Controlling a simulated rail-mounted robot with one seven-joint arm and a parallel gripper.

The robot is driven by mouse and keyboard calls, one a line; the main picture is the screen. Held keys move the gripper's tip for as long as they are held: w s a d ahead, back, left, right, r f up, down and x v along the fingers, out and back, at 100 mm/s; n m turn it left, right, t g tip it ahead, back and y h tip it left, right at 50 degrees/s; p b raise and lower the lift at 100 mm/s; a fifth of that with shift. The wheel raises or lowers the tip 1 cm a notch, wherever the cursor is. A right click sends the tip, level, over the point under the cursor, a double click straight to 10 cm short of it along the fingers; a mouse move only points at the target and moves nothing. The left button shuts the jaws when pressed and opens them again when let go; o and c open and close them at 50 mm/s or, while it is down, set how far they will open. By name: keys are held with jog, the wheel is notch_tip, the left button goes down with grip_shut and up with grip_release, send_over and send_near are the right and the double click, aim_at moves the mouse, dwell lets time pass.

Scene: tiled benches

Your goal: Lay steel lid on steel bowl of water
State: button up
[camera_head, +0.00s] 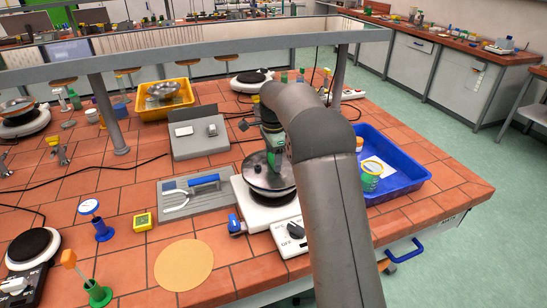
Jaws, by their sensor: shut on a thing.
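A round steel lid (258,172) is under my gripper (273,158), near the middle of the view. My gripper points down and is shut on the lid, though my own arm hides part of the jaws. Below is a white hot plate (262,212) with a dark round base showing under the lid's edge. A steel bowl there is mostly hidden by the lid, and its water is not visible. I cannot tell whether the lid touches the bowl's rim.
A blue tray (412,172) with a green-rimmed beaker (371,177) stands right of my arm. Left are a grey board with tongs (193,184), a yellow timer (143,221) and a tan disc (184,265). A grey shelf post (108,115) rises behind. Front tiles are partly clear.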

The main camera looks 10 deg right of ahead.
jog(key=shift+f, duration=0.5)
jog(key=o, duration=1.1)
jog(key=shift+r, duration=8.7)
